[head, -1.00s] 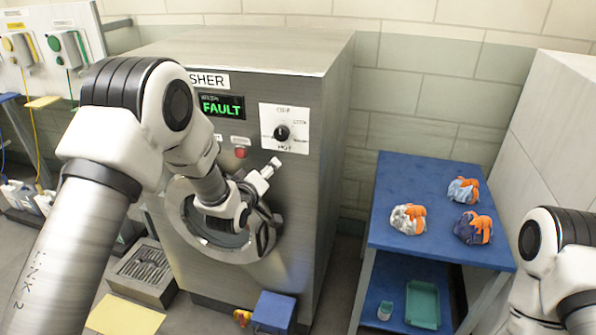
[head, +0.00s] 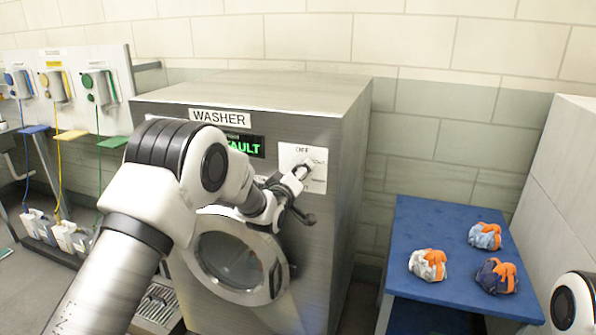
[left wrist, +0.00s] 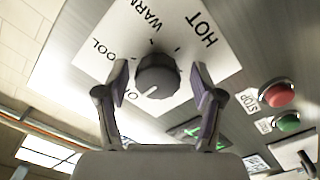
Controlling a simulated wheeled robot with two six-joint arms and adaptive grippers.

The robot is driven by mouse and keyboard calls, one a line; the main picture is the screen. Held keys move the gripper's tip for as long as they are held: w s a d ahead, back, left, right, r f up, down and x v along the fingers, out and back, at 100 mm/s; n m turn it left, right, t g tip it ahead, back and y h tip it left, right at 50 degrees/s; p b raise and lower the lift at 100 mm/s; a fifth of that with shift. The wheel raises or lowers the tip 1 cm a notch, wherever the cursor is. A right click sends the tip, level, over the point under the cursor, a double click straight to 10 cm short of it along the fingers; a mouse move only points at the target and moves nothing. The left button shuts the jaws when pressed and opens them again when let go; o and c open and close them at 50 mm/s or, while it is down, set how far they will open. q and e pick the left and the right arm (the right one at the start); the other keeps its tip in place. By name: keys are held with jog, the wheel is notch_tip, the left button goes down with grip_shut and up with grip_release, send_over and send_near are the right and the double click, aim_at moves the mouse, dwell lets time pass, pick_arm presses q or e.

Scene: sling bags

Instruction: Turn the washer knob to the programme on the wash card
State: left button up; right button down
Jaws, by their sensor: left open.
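The washer (head: 350,150) stands in front of me, its display (head: 240,146) reading FAULT in green. Its dark round knob (left wrist: 158,76) sits on a white dial plate (left wrist: 95,58) marked HOT, WARM and COOL, with another label mostly hidden. The knob's white mark points down-left in the left wrist view, on the side away from HOT. My left gripper (left wrist: 160,84) is open, one finger on each side of the knob, with gaps visible. In the head view the left gripper (head: 298,186) covers much of the dial plate. No wash card can be made out. My right gripper is out of view.
Red STOP (left wrist: 278,94) and green (left wrist: 287,122) buttons sit beside the dial. The round door (head: 230,262) is below. A blue table (head: 420,215) at right holds several orange-banded cloth bundles. Hanging units with coloured knobs are at far left.

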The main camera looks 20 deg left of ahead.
pick_arm(q)
jog(key=shift+s+r, duration=0.1)
jog(key=shift+s, duration=0.05)
jog(key=shift+c, duration=0.6)
jog(key=c, duration=1)
